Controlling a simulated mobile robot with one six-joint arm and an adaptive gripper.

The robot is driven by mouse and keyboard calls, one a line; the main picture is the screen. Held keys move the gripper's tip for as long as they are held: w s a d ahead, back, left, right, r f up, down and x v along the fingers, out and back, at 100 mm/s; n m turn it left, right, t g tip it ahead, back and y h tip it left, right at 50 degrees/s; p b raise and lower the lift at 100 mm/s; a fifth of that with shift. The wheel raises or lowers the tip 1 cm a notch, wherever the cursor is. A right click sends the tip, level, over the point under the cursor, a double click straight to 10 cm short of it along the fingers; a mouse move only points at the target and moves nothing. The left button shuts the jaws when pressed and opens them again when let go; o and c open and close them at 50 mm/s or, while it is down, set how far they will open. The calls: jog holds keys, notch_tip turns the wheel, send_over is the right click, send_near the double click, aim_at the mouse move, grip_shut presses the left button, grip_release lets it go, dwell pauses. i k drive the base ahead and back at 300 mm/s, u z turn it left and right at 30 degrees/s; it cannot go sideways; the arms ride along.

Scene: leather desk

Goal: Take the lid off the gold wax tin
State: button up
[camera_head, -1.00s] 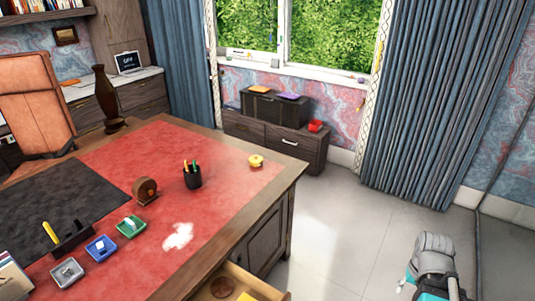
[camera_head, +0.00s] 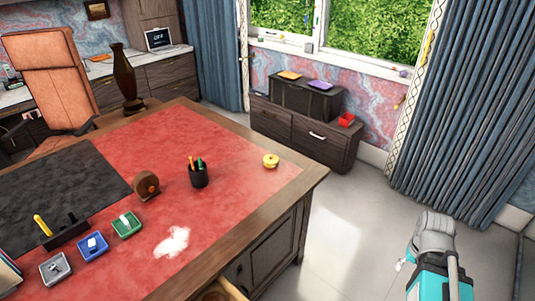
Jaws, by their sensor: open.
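The gold wax tin (camera_head: 270,161) is a small round yellow tin near the far right corner of the desk's red leather top. It stands upright, with a smaller raised part on top that looks like its lid with a knob. The tin is too small to tell how the lid sits. My grey and teal arm is at the lower right, over the floor and well apart from the desk and the tin. I cannot make out the fingers of my gripper in this view.
A black pen cup (camera_head: 199,174) and a brown round object (camera_head: 146,186) stand left of the tin. Small coloured trays (camera_head: 93,247) line the desk's near left. A drawer (camera_head: 222,289) is open at the front. Clear floor (camera_head: 345,225) lies between desk and curtain.

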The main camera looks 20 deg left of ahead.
aim_at(270, 159)
jog(key=u, duration=0.4)
jog(key=i, duration=1.1)
jog(key=u, duration=0.55)
